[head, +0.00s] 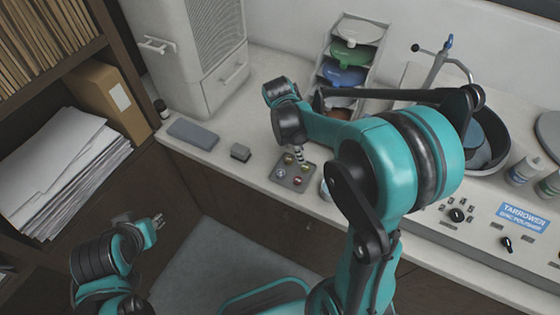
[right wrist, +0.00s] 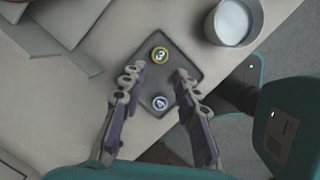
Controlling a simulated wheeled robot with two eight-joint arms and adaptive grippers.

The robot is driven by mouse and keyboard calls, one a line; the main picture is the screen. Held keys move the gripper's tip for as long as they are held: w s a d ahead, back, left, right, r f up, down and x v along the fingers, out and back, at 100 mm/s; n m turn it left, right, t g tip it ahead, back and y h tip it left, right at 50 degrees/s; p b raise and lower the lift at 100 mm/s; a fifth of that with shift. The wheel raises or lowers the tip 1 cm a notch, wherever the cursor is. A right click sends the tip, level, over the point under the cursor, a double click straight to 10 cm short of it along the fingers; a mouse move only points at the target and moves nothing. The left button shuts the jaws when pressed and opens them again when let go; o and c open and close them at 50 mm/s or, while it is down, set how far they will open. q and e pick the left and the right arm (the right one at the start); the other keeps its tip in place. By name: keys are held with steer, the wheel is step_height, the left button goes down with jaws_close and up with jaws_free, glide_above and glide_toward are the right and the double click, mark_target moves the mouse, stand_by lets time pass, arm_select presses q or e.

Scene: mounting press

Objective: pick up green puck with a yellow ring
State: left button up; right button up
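A white-filled cup (right wrist: 234,22) stands close to the tray. A rack of coloured dishes (head: 347,65) stands behind. The counter's front edge runs close by.

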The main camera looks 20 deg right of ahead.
mark_target(304, 166)
steer(key=b+x, duration=0.1)
steer(key=x, duration=0.2)
steer(key=shift+w+a+f, duration=0.1)
steer(key=shift+f, duration=0.05)
steer(key=b+x, duration=0.2)
steer(key=x, duration=0.3)
steer(key=c, duration=0.6)
